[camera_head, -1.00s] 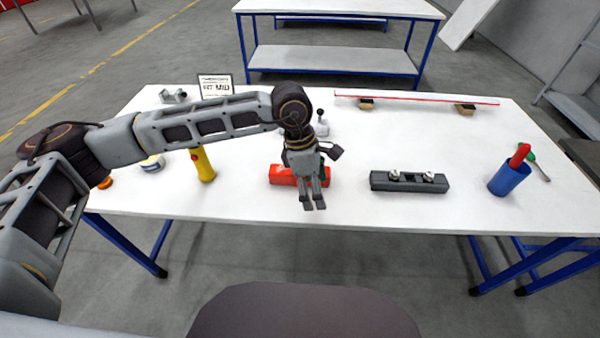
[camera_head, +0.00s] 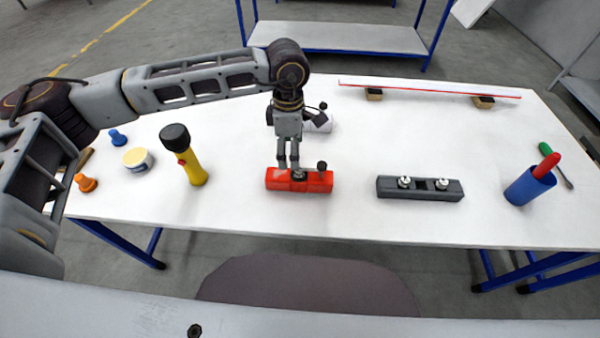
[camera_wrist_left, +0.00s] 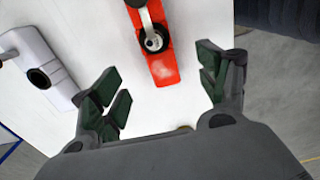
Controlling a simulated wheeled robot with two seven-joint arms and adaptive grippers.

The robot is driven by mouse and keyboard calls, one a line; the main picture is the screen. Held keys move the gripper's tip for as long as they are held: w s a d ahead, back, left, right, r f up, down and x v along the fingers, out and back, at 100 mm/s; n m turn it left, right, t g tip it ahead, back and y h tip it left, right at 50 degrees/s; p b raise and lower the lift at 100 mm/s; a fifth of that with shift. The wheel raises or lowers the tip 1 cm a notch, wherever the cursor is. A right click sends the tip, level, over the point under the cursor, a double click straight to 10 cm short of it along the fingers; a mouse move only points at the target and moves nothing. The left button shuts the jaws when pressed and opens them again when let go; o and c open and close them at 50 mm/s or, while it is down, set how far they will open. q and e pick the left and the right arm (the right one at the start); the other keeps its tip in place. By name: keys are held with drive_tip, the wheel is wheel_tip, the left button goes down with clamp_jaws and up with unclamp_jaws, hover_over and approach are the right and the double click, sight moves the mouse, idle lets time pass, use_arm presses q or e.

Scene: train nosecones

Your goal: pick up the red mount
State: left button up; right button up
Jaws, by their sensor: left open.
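The red mount (camera_head: 315,182) lies on the white table in front of me, with a metal fitting in its middle and a dark knob at its right end. My left gripper (camera_head: 288,166) points down just behind and above the mount's left half in the head view. In the left wrist view the red mount (camera_wrist_left: 163,66) runs down from the top edge, between and beyond the spread fingers of the gripper (camera_wrist_left: 158,85). The fingers are open and empty, and I see no contact. Part of the mount is cut off there. My right gripper is not in view.
A grey block with two fittings (camera_head: 440,193) lies to the right, with a blue cup (camera_head: 525,190) beyond it. A yellow flashlight (camera_head: 192,168) stands at left. A whitish grey part (camera_head: 322,125) sits behind the gripper. Table between mount and grey block is clear.

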sight(292, 174)
use_arm(q)
drive_tip(key=shift+f, duration=0.75)
wheel_tip(292, 174, down, 6)
drive_tip(key=shift+w+f+p, duration=0.1)
drive_tip(key=shift+p, duration=0.4)
drive_tip(key=shift+f, duration=0.4)
drive_tip(key=shift+f+p, duration=0.3)
drive_tip(key=shift+f, duration=0.45)
wheel_tip(292, 174, down, 3)
drive_tip(key=shift+w+r+p, duration=0.1)
drive_tip(key=shift+r+p, duration=0.05)
drive_tip(key=shift+p, duration=0.2)
drive_tip(key=shift+f, duration=0.55)
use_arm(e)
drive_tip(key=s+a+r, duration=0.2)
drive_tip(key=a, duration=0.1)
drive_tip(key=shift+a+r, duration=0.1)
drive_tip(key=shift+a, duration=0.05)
